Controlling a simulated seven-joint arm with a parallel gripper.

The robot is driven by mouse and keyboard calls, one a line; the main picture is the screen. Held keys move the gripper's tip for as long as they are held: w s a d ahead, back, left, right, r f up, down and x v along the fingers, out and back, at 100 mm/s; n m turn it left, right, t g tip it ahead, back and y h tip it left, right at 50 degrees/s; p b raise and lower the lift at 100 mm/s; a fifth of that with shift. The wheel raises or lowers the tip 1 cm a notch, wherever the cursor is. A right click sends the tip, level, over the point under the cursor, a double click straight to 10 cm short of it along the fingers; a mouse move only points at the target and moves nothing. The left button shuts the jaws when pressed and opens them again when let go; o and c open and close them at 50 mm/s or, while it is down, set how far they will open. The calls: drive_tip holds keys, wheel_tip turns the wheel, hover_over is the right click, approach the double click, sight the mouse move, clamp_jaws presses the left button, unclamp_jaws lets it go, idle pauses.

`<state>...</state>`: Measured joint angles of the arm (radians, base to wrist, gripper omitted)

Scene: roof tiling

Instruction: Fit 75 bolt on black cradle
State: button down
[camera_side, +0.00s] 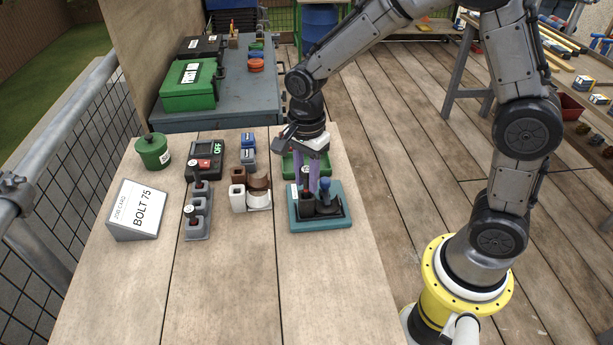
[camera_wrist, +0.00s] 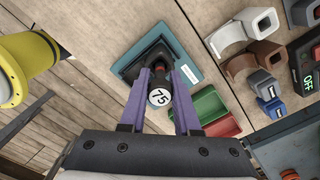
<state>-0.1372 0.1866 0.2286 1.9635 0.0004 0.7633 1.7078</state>
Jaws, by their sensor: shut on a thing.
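My gripper (camera_side: 312,184) has purple fingers shut on the 75 bolt, whose white round end marked 75 (camera_wrist: 160,97) faces the wrist camera. A red band shows below that end. The bolt is dark lower down and upright in the side view (camera_side: 306,195). The black cradle (camera_side: 328,211) sits on a teal base (camera_side: 322,226); in the wrist view the base (camera_wrist: 128,50) lies beyond the fingertips. The bolt is at the cradle's left part; whether it is seated or just above is hidden.
A green tray (camera_side: 291,166) is just behind the base. To the left are brown and white holders (camera_side: 238,198), grey holders (camera_side: 197,228), an OFF display box (camera_side: 205,150), a green canister (camera_side: 153,152) and a BOLT 75 card (camera_side: 137,210). The front tabletop is clear.

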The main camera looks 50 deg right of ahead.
drive_tip(key=shift+f, duration=0.55)
idle(0.7)
drive_tip(key=c, duration=0.5)
unclamp_jaws()
drive_tip(key=shift+c, duration=0.2)
drive_tip(key=shift+r, duration=3.55)
